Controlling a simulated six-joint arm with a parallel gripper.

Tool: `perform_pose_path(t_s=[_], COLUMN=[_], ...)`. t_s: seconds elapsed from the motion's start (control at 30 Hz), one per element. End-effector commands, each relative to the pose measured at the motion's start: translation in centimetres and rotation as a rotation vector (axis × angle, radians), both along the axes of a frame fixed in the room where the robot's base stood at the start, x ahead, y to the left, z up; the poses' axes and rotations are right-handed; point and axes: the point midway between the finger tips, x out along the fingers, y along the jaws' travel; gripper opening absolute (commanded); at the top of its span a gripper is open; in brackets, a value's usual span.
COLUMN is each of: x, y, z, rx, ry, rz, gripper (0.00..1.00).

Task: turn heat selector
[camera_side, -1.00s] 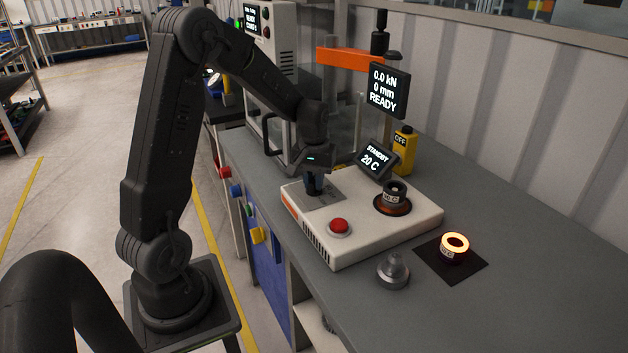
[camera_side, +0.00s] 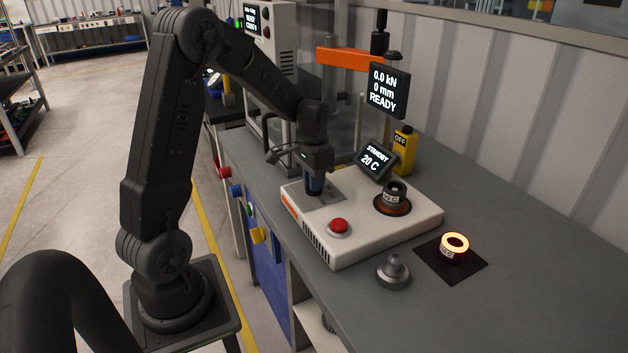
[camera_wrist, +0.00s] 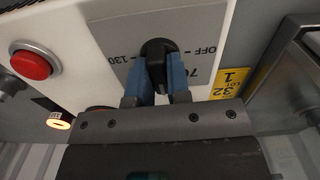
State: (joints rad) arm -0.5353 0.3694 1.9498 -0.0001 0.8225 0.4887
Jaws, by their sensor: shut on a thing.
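The heat selector (camera_wrist: 158,50) is a black knob on a grey plate marked OFF, 70 and 130, on the white heater unit (camera_side: 350,243). My gripper (camera_side: 314,188) points down at the plate. In the wrist view its blue fingers (camera_wrist: 154,82) are shut on the knob, one on each side. Its grip stands between the printed marks; which mark it points to is not clear. In the side view the fingers hide the knob. The unit's small display (camera_side: 374,159) reads STANDBY, 20 C.
A red button (camera_side: 339,226) sits on the unit's front. A dark ring part (camera_side: 394,193) stands on its round plate. A glowing ring (camera_side: 455,243) lies on a black mat, beside a grey metal part (camera_side: 393,270). A press display (camera_side: 388,90) reads READY.

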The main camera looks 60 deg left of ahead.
Motion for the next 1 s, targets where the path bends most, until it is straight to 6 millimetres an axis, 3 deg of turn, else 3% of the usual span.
perform_pose_path(t_s=[0.63,0.67,0.9,1.0], x=[0.01,0.01,0.0,0.0], y=[0.01,0.01,0.01,0.01], z=[0.11,0.11,0.06,0.04], rx=[0.0,0.0,0.0,0.0], ry=[0.0,0.0,0.0,0.0], rz=[-0.048,-0.047,-0.047,-0.047], gripper=[0.0,0.2,0.43,0.43])
